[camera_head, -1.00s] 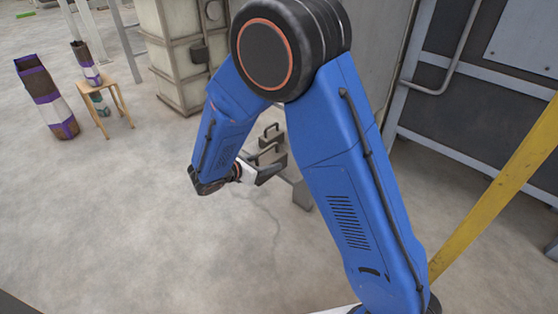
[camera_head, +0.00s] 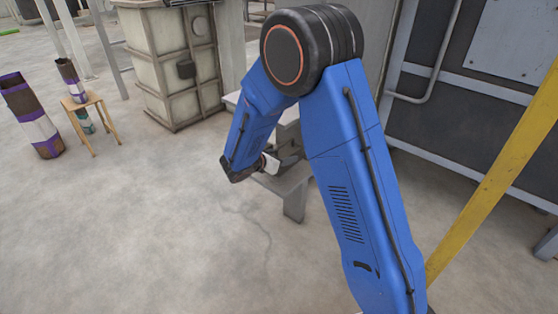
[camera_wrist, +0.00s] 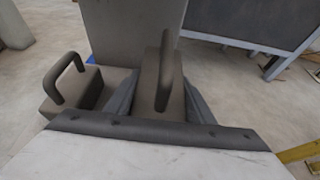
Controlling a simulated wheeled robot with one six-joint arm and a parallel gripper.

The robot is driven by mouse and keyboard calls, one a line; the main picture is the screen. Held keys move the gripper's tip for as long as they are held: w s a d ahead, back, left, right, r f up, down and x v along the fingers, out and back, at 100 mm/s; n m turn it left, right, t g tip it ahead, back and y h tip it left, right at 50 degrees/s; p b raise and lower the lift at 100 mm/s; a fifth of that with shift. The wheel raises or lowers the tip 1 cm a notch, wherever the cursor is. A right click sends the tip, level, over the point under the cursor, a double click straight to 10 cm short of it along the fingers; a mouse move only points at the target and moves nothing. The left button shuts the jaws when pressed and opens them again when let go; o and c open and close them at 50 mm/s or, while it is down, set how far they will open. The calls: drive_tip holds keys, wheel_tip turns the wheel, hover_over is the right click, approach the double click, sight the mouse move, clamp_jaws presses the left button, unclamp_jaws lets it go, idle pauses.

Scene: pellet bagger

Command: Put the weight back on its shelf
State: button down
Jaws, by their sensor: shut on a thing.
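In the wrist view a grey block-shaped weight (camera_wrist: 152,97) with an upright handle sits between the two fingers of my gripper (camera_wrist: 160,100), which is shut on it. A second grey weight (camera_wrist: 88,92) with a loop handle is close by on the left, apart from it. In the head view my gripper (camera_head: 284,158) is at a low grey stand (camera_head: 290,186), taken as the shelf, and my arm hides much of it. I cannot tell whether the held weight touches the stand.
A large pale cabinet (camera_head: 165,60) stands behind. A dark panelled machine (camera_head: 470,120) is at right, with a yellow post (camera_head: 495,185) in front. The floor between is clear.

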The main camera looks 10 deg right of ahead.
drive_tip(key=shift+w+d, duration=0.25)
drive_tip(key=shift+d, duration=0.05)
drive_tip(key=shift+w+d+f, duration=0.1)
drive_tip(key=shift+d+f, duration=0.05)
drive_tip(key=shift+f, duration=1.55)
drive_tip(key=shift+f, duration=0.1)
drive_tip(key=c, duration=0.8)
unclamp_jaws()
drive_tip(key=shift+c, duration=0.2)
drive_tip(key=v, duration=1.2)
